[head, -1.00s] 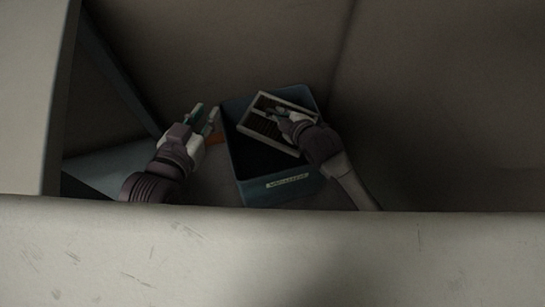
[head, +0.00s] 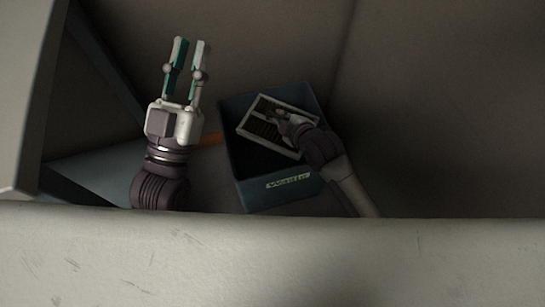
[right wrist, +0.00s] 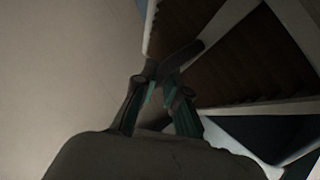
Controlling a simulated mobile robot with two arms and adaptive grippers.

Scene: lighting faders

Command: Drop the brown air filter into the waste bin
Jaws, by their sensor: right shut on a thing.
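The brown air filter (head: 265,128), with a pale frame and dark pleats, is at the mouth of the blue waste bin (head: 241,185) in the head view. My right gripper (head: 278,114) is shut on it and holds it over the bin's opening. In the right wrist view the filter (right wrist: 187,22) fills the upper right, with the fingertips (right wrist: 158,85) at its frame. Whether the filter touches the bin's walls I cannot tell. My left gripper (head: 186,50) is open and empty, raised to the left of the bin, fingers pointing up in the picture.
A pale ledge (head: 300,255) runs across the front. A label (head: 288,181) is on the bin's near wall. A pale panel (head: 25,90) stands at far left. The right side looks clear but dark.

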